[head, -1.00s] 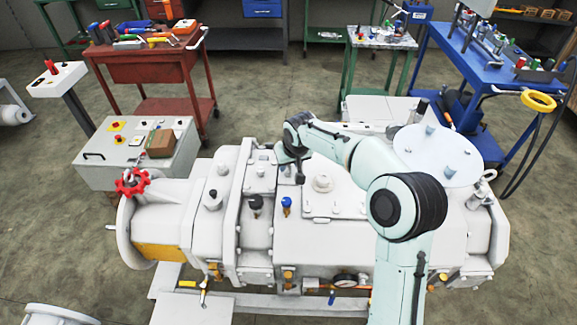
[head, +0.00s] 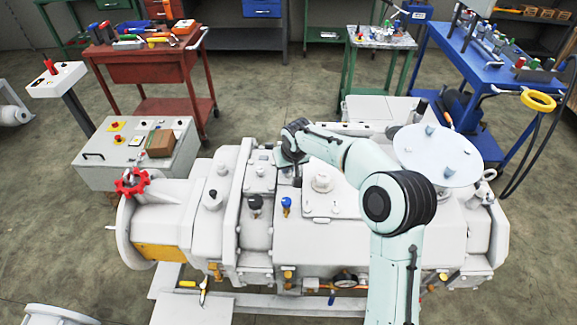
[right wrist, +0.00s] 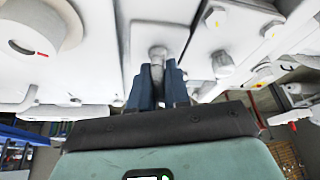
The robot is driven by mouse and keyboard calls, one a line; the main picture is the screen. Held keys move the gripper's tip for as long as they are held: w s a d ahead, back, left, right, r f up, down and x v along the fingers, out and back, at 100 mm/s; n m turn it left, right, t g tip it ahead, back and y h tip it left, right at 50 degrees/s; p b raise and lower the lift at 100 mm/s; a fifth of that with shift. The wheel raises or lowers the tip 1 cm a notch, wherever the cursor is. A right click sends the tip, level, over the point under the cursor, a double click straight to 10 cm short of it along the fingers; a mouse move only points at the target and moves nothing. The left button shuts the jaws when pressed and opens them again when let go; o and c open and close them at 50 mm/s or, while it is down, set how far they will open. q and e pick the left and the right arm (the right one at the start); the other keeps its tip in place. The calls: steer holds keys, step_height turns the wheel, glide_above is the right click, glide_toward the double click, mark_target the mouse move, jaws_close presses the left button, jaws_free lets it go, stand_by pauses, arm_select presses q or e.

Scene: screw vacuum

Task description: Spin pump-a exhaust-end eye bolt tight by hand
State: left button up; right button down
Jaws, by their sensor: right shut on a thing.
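The pump (head: 350,245) is a large white machine lying across the foreground. My right gripper (head: 297,182) reaches down onto its top, left of a round white cap. In the right wrist view my right gripper (right wrist: 159,88) has its two dark blue fingers shut around a small grey metal piece (right wrist: 157,56), seemingly the eye bolt, at the white housing. The fingers hide most of it, and I cannot tell its ring or how far it is seated. My left gripper is not in view.
A red handwheel (head: 132,182) and dark and blue-topped fittings (head: 286,202) stick up from the pump. A grey control box (head: 138,170) stands behind left.

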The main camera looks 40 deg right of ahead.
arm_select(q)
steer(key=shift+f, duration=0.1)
